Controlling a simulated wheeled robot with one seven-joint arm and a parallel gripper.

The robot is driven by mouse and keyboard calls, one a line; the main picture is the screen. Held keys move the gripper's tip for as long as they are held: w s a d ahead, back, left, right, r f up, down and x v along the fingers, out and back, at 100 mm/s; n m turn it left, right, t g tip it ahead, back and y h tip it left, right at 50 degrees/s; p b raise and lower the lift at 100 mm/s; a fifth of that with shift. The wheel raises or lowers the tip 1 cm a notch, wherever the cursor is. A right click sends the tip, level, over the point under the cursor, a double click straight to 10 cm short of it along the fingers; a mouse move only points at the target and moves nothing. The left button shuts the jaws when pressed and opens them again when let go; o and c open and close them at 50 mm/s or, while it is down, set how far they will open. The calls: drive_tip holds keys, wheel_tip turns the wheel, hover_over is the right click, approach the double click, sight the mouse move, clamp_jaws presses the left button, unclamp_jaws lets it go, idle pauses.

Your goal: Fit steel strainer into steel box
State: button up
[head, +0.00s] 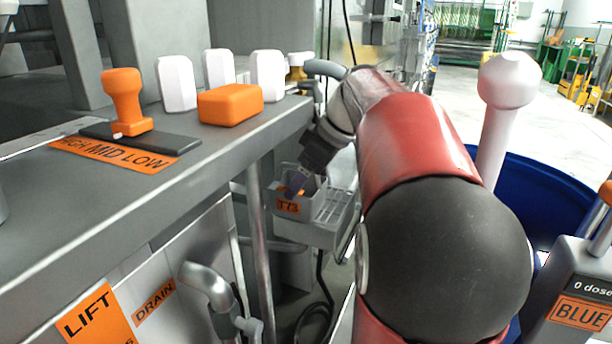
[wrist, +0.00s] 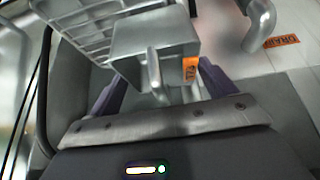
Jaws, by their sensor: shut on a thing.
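My gripper (head: 298,182) reaches down beside the machine to a small grey steel box (head: 312,193) with an orange T73 label. In the wrist view, its two purple fingers (wrist: 163,78) stand at either side of a grey upright handle piece in front of the box (wrist: 150,38). I take this piece to be the steel strainer (wrist: 153,72); the gripper is shut on it. The strainer's body is hidden, and I cannot tell how deep it sits in the box. In the head view the fingers hide most of it.
A slotted grey tray (head: 335,206) adjoins the box on the right. The machine's counter (head: 150,215) with white blocks (head: 267,75), an orange block (head: 230,104) and an orange-handled lever (head: 124,95) lies left. A bent pipe (head: 208,283) stands below. A blue drum (head: 545,190) stands right.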

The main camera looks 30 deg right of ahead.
drive_tip(key=shift+f, duration=0.1)
drive_tip(key=o, duration=1.1)
drive_tip(key=shift+c, duration=0.2)
